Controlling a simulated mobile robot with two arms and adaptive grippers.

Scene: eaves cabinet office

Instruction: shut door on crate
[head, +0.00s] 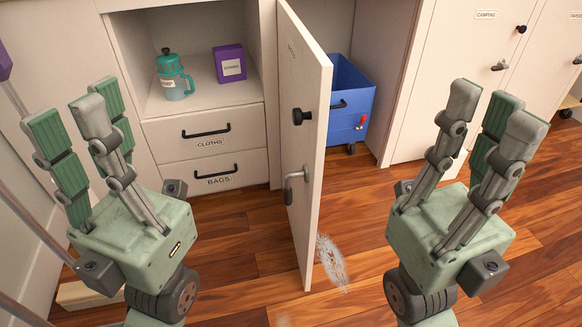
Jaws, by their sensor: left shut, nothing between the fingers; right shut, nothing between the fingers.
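The white cabinet door (305,140) stands open, swung out toward me and seen nearly edge-on near the middle of the head view. It has a black knob (302,115) and a metal lever handle (293,181). The blue crate (349,106) sits on casters inside the open compartment, right of the door, partly hidden by it. It has a dark handle on its front and a small red part at its right. My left gripper (77,112) is shut and empty, left of the door. My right gripper (495,112) is shut and empty, right of the door. Neither touches it.
Left of the door, an open shelf holds a teal jug (174,77) and a purple box (230,64), above the CLOTHS drawer (206,135) and BAGS drawer (216,172). Closed cabinet doors (465,45) are at right. A whitish patch (331,262) lies on the wooden floor beside the door.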

